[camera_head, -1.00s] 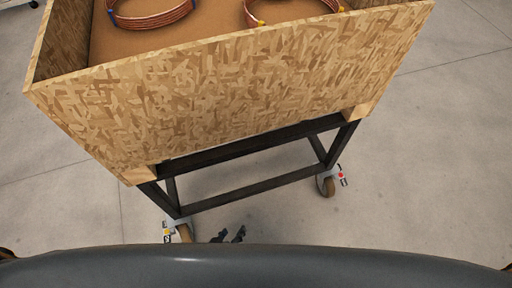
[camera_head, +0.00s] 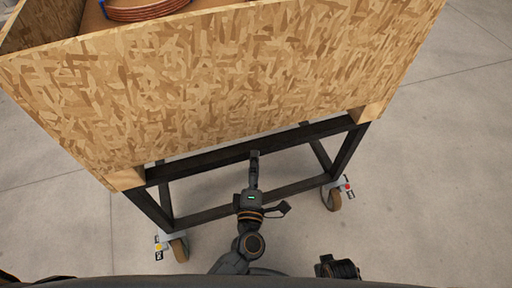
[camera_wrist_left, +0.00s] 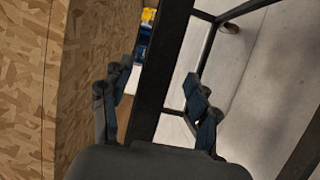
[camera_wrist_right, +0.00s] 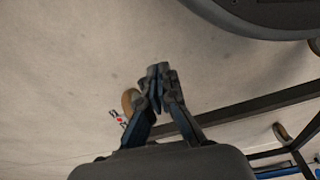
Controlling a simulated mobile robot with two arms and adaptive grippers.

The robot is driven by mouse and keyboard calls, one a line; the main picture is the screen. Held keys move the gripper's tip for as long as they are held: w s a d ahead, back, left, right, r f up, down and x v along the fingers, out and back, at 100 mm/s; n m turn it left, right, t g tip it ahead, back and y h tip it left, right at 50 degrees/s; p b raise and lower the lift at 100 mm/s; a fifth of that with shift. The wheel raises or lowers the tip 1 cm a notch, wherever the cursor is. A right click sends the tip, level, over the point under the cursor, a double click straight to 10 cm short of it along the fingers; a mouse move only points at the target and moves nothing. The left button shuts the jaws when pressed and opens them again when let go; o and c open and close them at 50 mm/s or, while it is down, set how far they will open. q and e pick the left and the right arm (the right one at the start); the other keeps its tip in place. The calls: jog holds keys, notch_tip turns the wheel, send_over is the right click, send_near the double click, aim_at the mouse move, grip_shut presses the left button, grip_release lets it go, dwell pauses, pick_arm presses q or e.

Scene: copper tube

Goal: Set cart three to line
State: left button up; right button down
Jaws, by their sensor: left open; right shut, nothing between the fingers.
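The cart is a wood-chip-board box (camera_head: 210,85) on a black metal frame (camera_head: 215,157) with casters. Its near left caster (camera_head: 178,250) has a yellow mark and its near right caster (camera_head: 334,198) a red one. My left gripper (camera_head: 270,182) is open at the near side of the frame, below the box. In the left wrist view its fingers (camera_wrist_left: 152,85) stand on either side of a black frame bar (camera_wrist_left: 160,75); contact cannot be told. My right gripper (camera_wrist_right: 160,80) is shut and empty above the floor, with a caster (camera_wrist_right: 130,102) beyond it.
A copper tube coil (camera_head: 145,8) lies in the box. Pale concrete floor (camera_head: 430,180) is open to the right of the cart. My own base fills the bottom edge of the head view. Blue and yellow items (camera_wrist_left: 145,35) show behind the bar in the left wrist view.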

aim_at(256, 148)
pick_arm(q)
jog(key=w, duration=0.6)
jog(key=shift+d, duration=0.1)
jog(key=shift+c, duration=0.5)
grip_shut()
